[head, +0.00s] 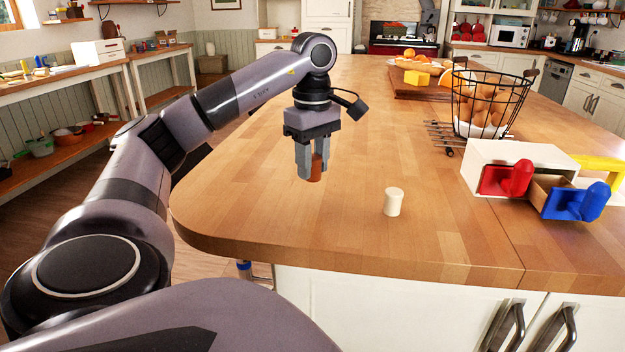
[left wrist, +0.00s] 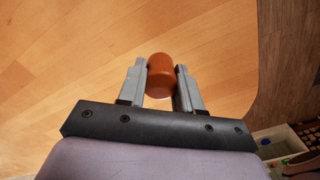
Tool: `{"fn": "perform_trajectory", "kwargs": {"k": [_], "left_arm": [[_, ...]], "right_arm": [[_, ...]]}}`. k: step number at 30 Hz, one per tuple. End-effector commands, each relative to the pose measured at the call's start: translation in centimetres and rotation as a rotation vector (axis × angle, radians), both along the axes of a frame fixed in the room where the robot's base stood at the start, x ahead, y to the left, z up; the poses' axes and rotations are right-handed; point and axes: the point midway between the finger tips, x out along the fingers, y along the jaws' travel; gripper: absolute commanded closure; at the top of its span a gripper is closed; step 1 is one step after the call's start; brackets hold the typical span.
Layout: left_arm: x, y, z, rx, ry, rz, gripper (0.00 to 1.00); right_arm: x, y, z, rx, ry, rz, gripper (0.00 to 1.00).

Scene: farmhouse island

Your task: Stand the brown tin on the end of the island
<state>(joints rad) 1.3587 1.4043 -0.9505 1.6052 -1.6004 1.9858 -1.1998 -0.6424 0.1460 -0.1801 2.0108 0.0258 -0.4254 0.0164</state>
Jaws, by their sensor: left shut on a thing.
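The brown tin (head: 316,168) is a small reddish-brown cylinder between the fingers of my left gripper (head: 310,166). That gripper is shut on it, pointing down over the rounded near-left end of the wooden island top (head: 245,200). The left wrist view also shows the tin (left wrist: 160,75) between both fingertips (left wrist: 161,84), with wood around it. The tin is upright in the head view. I cannot tell whether its base touches the wood. My right gripper is not in view.
A cream cylinder (head: 393,202) stands to the right of the gripper. Further right are a white box (head: 520,155) with red and blue drawers, one pulled out, and a wire basket (head: 490,100) of eggs. The island's left end around the gripper is clear.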

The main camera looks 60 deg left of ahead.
Motion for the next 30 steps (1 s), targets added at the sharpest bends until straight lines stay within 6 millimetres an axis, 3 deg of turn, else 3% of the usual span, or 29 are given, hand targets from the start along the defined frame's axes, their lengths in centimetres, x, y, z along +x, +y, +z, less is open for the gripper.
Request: {"fn": "perform_trajectory", "kwargs": {"k": [10, 23, 24, 26, 30], "left_arm": [[-0.1, 0.0, -4.3, 0.0, 0.001, 0.002, 0.95], [0.0, 0.0, -5.0, -0.001, 0.0, 0.001, 0.95], [0.0, 0.0, -4.9, -0.001, -0.001, 0.001, 0.59], [0.0, 0.0, -4.9, -0.001, -0.001, 0.001, 0.4], [0.0, 0.0, -4.9, -0.001, -0.001, 0.001, 0.4]], "right_arm": [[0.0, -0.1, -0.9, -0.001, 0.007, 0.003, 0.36], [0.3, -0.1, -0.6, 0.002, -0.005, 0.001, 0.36], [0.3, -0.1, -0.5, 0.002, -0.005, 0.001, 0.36], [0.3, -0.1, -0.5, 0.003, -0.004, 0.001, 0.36], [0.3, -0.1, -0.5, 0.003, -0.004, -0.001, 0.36]]}}
